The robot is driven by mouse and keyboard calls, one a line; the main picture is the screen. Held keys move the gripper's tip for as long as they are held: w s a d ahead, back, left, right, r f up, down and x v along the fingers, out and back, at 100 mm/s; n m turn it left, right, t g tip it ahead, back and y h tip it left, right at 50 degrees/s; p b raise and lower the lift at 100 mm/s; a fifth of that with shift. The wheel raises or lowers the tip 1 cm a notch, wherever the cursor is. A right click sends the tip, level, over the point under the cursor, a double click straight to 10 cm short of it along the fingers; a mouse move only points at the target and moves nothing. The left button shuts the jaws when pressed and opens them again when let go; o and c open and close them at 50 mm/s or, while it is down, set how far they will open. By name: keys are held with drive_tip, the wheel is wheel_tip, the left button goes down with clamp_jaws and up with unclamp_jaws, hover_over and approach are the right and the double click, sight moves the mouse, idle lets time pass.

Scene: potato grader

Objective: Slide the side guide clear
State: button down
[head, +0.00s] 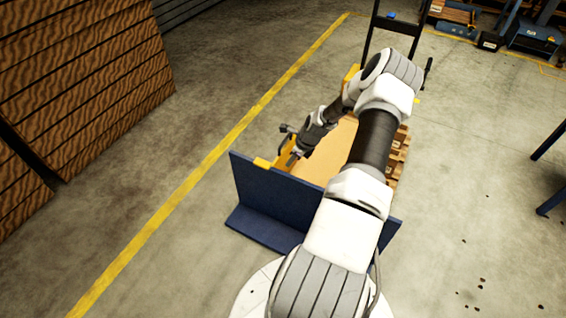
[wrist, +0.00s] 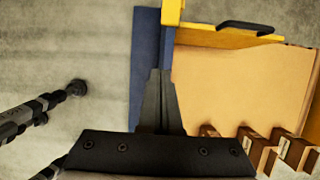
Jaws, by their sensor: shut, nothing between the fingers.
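The yellow side guide (head: 283,152) runs along the left side of a tan cardboard-coloured surface in the head view, behind a blue panel (head: 270,194). In the wrist view the guide (wrist: 205,37) is a yellow bar across the top, with a black handle (wrist: 246,27) standing off it. A yellow piece (wrist: 172,10) crosses the blue panel's top edge there. My gripper (head: 293,158) is shut and empty, above the panel beside the guide's near end. Its fingers (wrist: 160,72) overlap the panel's edge in the wrist view; I cannot tell whether they touch it.
The tan surface (wrist: 235,85) lies over wooden pallet blocks (wrist: 250,145). A black upright frame (head: 372,30) stands behind it. Stacked wooden crates (head: 80,80) stand at left, beyond a yellow floor line (head: 215,155).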

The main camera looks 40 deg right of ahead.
drive_tip(key=w+a+f+b, duration=0.2)
drive_tip(key=w+f+b, duration=0.1)
drive_tip(key=w+f, duration=0.3)
drive_tip(key=shift+w+a+f+b, duration=0.3)
drive_tip(key=shift+a+f+b, duration=0.1)
drive_tip(key=shift+f, duration=0.55)
drive_tip(key=shift+w, duration=0.1)
